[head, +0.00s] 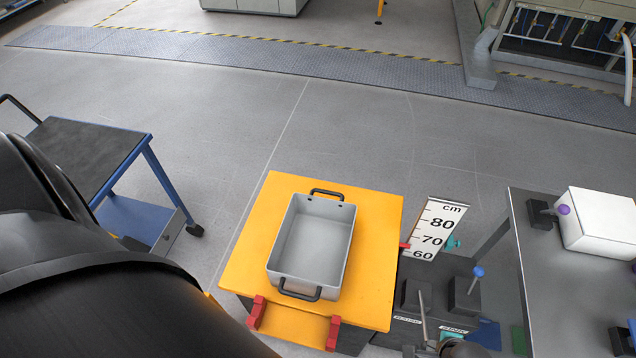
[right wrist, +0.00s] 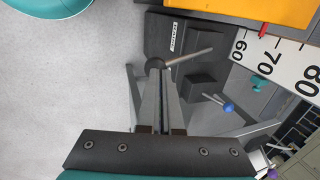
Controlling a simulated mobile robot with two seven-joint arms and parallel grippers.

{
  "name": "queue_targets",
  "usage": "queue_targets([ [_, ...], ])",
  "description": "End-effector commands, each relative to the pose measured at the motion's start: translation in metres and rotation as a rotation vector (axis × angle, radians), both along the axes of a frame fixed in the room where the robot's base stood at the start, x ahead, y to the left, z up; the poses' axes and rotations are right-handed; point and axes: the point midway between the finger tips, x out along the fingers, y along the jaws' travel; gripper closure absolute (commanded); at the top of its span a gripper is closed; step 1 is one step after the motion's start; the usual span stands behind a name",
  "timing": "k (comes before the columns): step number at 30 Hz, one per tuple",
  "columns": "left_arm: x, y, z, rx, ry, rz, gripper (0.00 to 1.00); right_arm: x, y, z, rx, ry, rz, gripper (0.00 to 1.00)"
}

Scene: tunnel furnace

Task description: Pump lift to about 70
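The lift is a yellow platform (head: 375,215) beside a white cm scale (head: 431,228) marked 60, 70 and 80. Its red pointer (head: 404,246) sits between 60 and 70; it also shows in the right wrist view (right wrist: 264,30). A bare metal lever (head: 422,312) rises from a dark block, its rod (right wrist: 190,56) ending in a dark ball. My right gripper (right wrist: 158,72) has its fingers close together at that ball and looks shut on it. A second lever has a blue knob (head: 478,271). The block labels are too small to read surely. My left gripper is out of view.
An empty grey bin (head: 312,243) with black handles rests on the platform. A blue cart (head: 85,155) stands left. A grey table (head: 560,270) with a white box (head: 598,222) stands right. The floor behind the lift is clear.

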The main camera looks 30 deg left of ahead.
Motion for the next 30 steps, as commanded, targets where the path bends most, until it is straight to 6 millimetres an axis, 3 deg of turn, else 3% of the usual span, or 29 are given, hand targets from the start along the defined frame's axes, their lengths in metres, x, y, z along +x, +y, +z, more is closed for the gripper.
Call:
queue_targets([
  [18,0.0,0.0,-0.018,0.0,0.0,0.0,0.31,-0.016,-0.005,-0.034,0.002,-0.001,-0.001,1.0],
  [30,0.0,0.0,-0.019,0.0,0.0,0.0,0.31,-0.017,-0.006,-0.036,0.0,-0.001,0.0,1.0],
])
